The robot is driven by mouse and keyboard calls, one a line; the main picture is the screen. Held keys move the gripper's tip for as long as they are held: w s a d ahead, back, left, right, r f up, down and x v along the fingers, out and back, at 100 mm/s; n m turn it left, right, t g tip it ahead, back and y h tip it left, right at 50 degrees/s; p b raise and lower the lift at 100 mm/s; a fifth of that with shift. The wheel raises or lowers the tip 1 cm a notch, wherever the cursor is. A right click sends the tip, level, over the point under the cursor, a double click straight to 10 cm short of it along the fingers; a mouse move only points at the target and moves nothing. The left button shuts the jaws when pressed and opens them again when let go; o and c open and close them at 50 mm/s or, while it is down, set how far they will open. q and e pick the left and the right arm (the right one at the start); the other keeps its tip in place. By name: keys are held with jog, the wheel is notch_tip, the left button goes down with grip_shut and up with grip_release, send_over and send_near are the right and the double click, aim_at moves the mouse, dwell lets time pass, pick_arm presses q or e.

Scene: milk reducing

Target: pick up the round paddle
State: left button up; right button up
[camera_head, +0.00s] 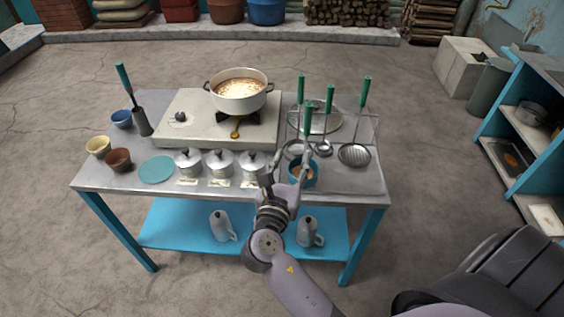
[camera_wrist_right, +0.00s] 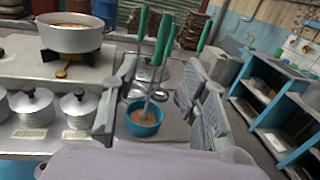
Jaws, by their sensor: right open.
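Several green-handled utensils stand at the right of the table (camera_head: 92,182). One has a round slotted head (camera_head: 354,155), at the far right; I cannot tell for sure which is the round paddle. Another, with a green handle (camera_head: 307,122), reaches down into a small blue cup (camera_head: 303,181) of brown contents; its lower end is hidden. My right gripper (camera_head: 287,170) is open at the table's front edge by this cup. In the right wrist view, the cup (camera_wrist_right: 144,129) and handles (camera_wrist_right: 161,42) show between the spread fingers (camera_wrist_right: 158,82). My left gripper is out of view.
Three lidded pots (camera_head: 221,163) stand left of my right gripper. A white pot (camera_head: 238,97) sits on the stove (camera_head: 175,130) behind. A flat-bladed, green-handled utensil (camera_head: 142,122) stands at left near small bowls (camera_head: 98,146). Blue shelves (camera_head: 535,90) are at far right.

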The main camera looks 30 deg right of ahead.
jog(key=p, duration=0.3)
send_near(307, 120)
jog(key=x, duration=0.5)
jog(key=shift+r, duration=0.4)
jog(key=shift+w+d+f, duration=0.1)
jog(key=shift+w+d, duration=0.25)
jog(key=shift+w, duration=0.05)
jog(key=p+x, duration=0.1)
jog(key=x, duration=0.1)
jog(key=p+x, duration=0.1)
jog(key=x, duration=0.1)
jog(key=shift+w+d+f, duration=0.2)
jog(key=shift+d, duration=0.1)
jog(key=shift+w+d+f, duration=0.15)
jog(key=shift+w, duration=0.05)
jog(key=shift+c, duration=0.3)
jog(key=shift+c, duration=0.6)
grip_shut()
